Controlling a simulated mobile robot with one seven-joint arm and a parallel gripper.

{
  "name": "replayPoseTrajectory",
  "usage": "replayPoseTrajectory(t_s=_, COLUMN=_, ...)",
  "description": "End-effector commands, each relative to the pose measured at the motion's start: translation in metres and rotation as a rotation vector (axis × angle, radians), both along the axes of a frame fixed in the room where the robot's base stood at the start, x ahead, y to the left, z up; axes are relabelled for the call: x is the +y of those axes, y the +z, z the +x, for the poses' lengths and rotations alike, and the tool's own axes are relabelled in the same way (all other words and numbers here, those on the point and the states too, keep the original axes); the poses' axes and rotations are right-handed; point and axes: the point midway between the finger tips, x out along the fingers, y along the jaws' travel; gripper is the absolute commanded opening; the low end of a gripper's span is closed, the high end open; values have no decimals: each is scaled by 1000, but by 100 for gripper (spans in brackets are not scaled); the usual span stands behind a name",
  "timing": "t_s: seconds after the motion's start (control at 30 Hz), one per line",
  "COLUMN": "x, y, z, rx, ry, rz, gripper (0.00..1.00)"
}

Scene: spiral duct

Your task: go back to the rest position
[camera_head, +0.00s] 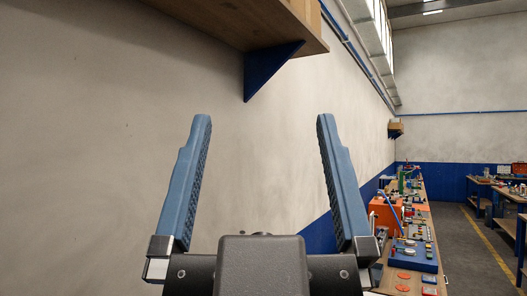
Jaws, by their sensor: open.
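My gripper (262,124) is in the lower middle of the head view, with its two blue fingers pointing up and spread wide apart. Nothing is between the fingers; only the pale wall (262,170) shows behind them. The dark body of my gripper fills the bottom centre and hides what lies behind it.
A wooden shelf (235,25) on a blue bracket (268,70) juts from the wall above the gripper. At right, a long workbench (427,273) carries tools, a blue panel (414,256) and an orange case (384,214). A grey floor aisle (460,250) runs beside it, with more benches beyond.

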Motion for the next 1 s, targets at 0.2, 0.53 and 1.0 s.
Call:
replayPoseTrajectory(t_s=0.2, x=0, y=-1, z=1, rx=5, ry=-1, rz=0, gripper=99)
replayPoseTrajectory(t_s=0.53, x=1, y=-67, z=2, rx=6, ry=8, rz=1, gripper=99)
replayPoseTrajectory(t_s=1.0, x=1, y=-76, z=2, rx=6, ry=10, rz=1, gripper=99)
